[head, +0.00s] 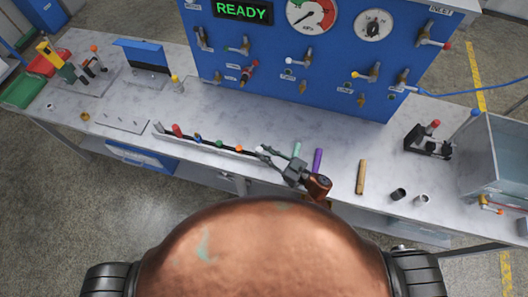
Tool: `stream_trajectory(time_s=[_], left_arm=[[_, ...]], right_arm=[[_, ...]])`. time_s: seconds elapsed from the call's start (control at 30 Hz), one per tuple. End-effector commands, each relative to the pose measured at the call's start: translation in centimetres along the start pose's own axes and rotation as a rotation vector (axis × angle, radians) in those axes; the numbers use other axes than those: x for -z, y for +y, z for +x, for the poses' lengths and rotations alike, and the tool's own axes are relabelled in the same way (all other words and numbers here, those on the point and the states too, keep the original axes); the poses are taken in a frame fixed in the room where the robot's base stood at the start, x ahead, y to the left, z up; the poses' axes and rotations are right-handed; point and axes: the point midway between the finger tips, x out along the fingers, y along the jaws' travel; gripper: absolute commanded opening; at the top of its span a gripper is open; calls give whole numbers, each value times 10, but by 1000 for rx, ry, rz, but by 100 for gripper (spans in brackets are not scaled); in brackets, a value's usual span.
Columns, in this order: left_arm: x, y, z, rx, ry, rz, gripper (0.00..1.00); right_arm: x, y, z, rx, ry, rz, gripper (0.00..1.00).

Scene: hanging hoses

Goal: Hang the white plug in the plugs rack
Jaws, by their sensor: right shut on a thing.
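The plugs rack (210,146) is a long, low, dark-topped strip with a pale front on the bench. The fingers hide the rest, and I cannot tell whether the plug touches the rack. My left gripper is not in view.
Green (297,149) and purple (318,160) cylinders and a tan bar (361,177) lie right of the rack. A blue panel (300,75) with valves and gauges stands behind. A clear tank (492,155) is at the right. The bench between rack and panel is mostly clear.

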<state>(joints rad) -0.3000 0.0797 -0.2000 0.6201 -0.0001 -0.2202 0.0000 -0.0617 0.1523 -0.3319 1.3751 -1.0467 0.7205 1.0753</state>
Motion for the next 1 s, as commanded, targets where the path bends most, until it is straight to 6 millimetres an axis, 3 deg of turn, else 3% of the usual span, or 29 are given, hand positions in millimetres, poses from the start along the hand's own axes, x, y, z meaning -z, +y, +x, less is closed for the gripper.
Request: stream_trajectory(time_s=[1.0], left_arm=[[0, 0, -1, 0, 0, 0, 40]], right_arm=[[-6, 0, 0, 0, -1, -1, 0]])
